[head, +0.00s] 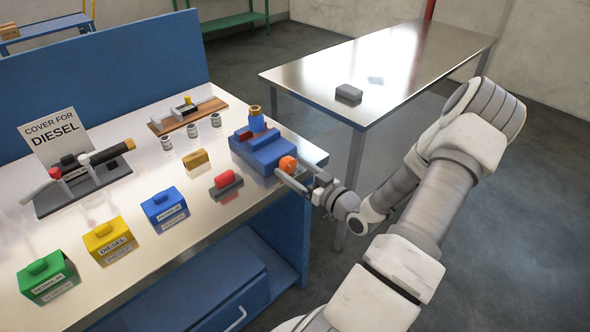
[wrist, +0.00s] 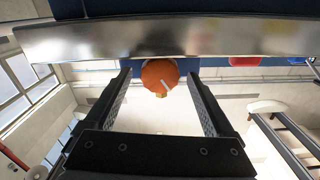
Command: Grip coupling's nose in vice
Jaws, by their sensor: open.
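The blue vice (head: 262,150) sits near the right end of the workbench. A blue coupling (head: 257,123) with a brass-coloured top stands upright at the vice's back; whether the jaws touch its nose I cannot tell. An orange round knob (head: 288,164) sticks out from the vice's front at the bench edge. In the wrist view the knob (wrist: 160,72) bears a white mark and lies between my fingertips. My gripper (head: 295,175) is open around the knob, with a gap visible on both sides.
A red part on a dark base (head: 227,184) lies left of the vice. Blue (head: 166,209), yellow (head: 109,240) and green (head: 48,277) covers stand along the bench front. A metal table (head: 385,75) stands behind on the right. The bench's metal edge (wrist: 160,38) runs close to my fingertips.

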